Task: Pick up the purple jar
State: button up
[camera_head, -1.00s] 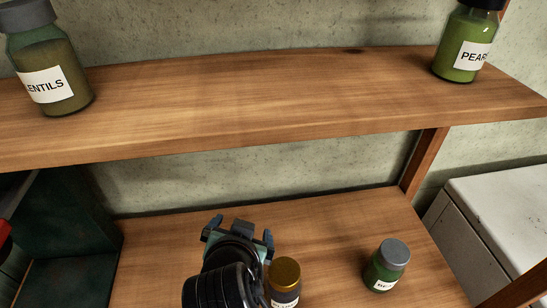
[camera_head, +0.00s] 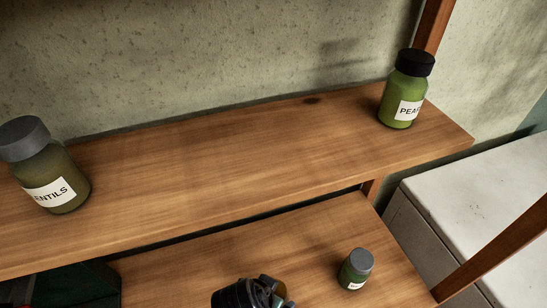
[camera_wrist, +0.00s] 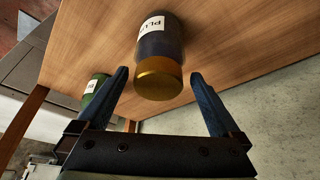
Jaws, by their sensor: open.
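The purple jar (camera_wrist: 160,42) has a dark greyish-purple body, a gold lid and a white label reading "PLU…". In the wrist view it is at the upper middle, on the wooden lower shelf. My gripper (camera_wrist: 160,73) is open, with one blue finger on each side of the gold lid and visible gaps between. The jar's body lies beyond the fingertips.
A small green jar with a grey lid (camera_head: 355,268) stands right of my gripper on the lower shelf (camera_head: 310,235). The upper shelf (camera_head: 220,165) overhangs behind, bearing a lentils jar (camera_head: 48,170) and a green peas jar (camera_head: 405,95). A white cabinet (camera_head: 480,200) stands at right.

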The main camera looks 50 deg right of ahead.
jog(key=shift+p+x, duration=0.6)
jog(key=shift+x, duration=2.55)
jog(key=shift+a, duration=0.15)
jog(key=shift+c, duration=0.2)
jog(key=c, duration=1.5)
